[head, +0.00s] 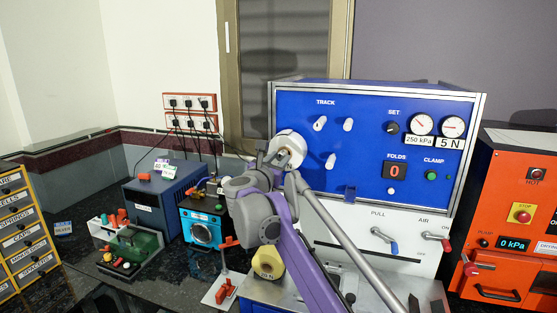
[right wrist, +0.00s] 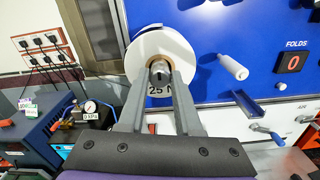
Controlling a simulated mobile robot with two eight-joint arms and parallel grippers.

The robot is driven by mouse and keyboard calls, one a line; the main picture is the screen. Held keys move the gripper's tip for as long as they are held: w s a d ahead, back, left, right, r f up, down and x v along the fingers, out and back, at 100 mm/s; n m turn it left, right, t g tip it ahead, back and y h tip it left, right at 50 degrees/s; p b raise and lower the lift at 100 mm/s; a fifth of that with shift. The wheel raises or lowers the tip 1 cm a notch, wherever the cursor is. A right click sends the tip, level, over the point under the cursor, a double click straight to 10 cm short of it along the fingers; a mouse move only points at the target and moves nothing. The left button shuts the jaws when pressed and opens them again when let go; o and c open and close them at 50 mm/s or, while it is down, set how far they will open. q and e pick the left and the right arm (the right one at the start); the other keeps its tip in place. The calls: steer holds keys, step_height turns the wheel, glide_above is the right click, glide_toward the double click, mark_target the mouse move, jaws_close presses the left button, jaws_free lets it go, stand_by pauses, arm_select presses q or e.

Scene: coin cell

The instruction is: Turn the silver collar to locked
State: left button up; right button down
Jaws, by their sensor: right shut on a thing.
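The silver collar (right wrist: 160,68) sits at the hub of a white round reel (right wrist: 143,43) on the blue panel. In the right wrist view it lies between the two fingertips of my right gripper (right wrist: 159,76), which is shut on it. The locked mark and the collar's turn angle cannot be made out. In the head view the right gripper (head: 284,157) reaches up to the reel (head: 291,143), and the arm hides the panel's lower left part. My left gripper is not in view.
The blue panel (head: 270,120) carries white pegs (head: 320,123), a SET knob, gauges and a FOLDS display reading 0 (head: 395,171). A small blue bracket (head: 350,193) juts out at right. A blue box (head: 155,195) and a green tray (head: 140,245) stand left.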

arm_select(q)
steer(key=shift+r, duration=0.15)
arm_select(e)
steer(key=shift+n, duration=0.3)
steer(key=n, duration=0.2)
steer(key=shift+r+n+p, duration=0.1)
steer(key=shift+n+p, duration=0.3)
steer(key=n, duration=0.9)
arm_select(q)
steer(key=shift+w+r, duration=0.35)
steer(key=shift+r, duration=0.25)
arm_select(e)
steer(key=n, duration=0.5)
steer(key=shift+n, duration=0.4)
steer(key=c, duration=0.6)
jaws_free()
